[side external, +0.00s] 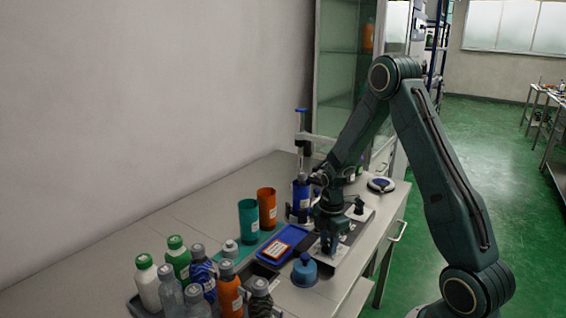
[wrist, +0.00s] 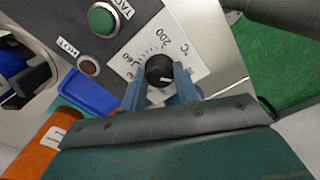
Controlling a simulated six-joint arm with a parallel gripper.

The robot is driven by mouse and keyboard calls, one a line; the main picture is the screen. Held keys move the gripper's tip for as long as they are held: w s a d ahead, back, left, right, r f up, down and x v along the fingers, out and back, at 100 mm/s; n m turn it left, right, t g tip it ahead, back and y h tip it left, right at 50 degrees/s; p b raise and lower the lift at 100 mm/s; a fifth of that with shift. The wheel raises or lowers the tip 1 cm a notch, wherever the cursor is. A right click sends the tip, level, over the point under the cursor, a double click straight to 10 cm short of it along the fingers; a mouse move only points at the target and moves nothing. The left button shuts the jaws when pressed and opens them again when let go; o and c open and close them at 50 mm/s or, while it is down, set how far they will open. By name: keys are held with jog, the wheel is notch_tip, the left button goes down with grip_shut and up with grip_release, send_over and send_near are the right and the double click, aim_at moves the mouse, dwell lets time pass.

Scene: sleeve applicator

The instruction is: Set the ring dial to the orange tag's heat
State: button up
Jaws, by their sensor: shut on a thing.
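A green button (wrist: 103,19) and a brown lamp (wrist: 88,67) labelled HOT sit on the panel. Teal (side external: 249,220) and orange (side external: 267,208) cups stand behind the tray. Several bottles crowd the front left, with a blue domed object (side external: 304,270) near the front edge.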

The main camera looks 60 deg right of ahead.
jog(key=m, duration=0.7)
jog(key=shift+m, duration=0.4)
jog(key=m, duration=1)
jog(key=shift+m, duration=0.4)
jog(key=m, duration=0.3)
jog(key=shift+m, duration=0.3)
jog(key=m, duration=0.3)
jog(key=shift+m, duration=2)
